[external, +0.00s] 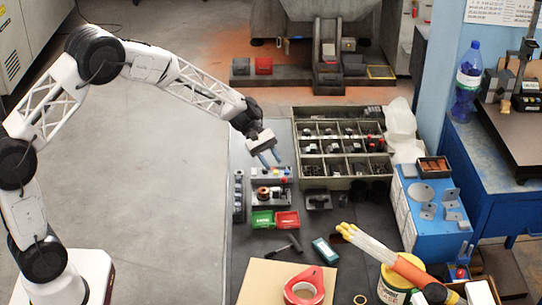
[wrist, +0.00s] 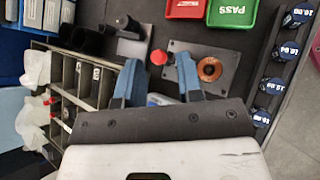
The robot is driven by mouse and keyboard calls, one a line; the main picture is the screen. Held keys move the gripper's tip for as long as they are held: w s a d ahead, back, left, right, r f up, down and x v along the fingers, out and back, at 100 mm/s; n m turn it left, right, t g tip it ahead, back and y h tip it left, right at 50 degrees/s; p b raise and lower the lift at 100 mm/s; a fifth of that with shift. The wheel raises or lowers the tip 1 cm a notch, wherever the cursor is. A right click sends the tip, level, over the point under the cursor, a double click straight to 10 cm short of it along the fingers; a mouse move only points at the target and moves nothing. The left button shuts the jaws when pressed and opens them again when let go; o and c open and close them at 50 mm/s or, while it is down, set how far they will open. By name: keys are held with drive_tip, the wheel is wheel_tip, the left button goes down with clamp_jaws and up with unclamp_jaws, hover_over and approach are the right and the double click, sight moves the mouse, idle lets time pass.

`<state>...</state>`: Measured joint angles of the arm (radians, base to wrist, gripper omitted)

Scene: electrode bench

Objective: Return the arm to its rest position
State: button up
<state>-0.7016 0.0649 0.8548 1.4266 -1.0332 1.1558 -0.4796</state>
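My arm reaches in from the left of the external view, bent over the top. My gripper (external: 268,158) hangs tilted above the bench, near the left end of the compartment tray and above the small fixture. In the wrist view my gripper (wrist: 160,72) shows two blue fingers well apart, with no object held between them. A red knob (wrist: 158,57) and a plate with a copper-coloured ring (wrist: 209,69) show beyond the fingertips, apart from them. Part of the fixture below is hidden by the fingers and the gripper body.
A grey compartment tray (external: 297,140) holds small parts. Green (external: 262,219) and red (external: 287,219) bins sit on the dark bench (external: 240,262). A blue box (external: 435,218), tape roll (external: 304,288) and rod bundle (external: 375,250) are to the right and front. Open floor (external: 165,190) lies left of the bench.

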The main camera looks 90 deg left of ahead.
drive_tip(key=s+d+r+m+g+y, duration=0.1)
drive_tip(key=s+d+r+m, duration=0.25)
drive_tip(key=d+r, duration=0.4)
drive_tip(key=s+d+r+m+g+y, duration=0.1)
drive_tip(key=s+d+r+m+g, duration=0.3)
drive_tip(key=d, duration=0.7)
drive_tip(key=s+d+r+m+t+y, duration=0.1)
drive_tip(key=s+d+r+m, duration=0.2)
drive_tip(key=s+d+r, duration=0.35)
drive_tip(key=s+d+r+m+y, duration=0.2)
drive_tip(key=s+d+m, duration=0.3)
drive_tip(key=s, duration=0.8)
drive_tip(key=s+d+r+m+y, duration=0.2)
drive_tip(key=s+d+m, duration=0.3)
drive_tip(key=s+d, duration=0.6)
drive_tip(key=shift+s+r+y, duration=0.15)
drive_tip(key=shift+s+y, duration=0.55)
drive_tip(key=shift+s, duration=0.35)
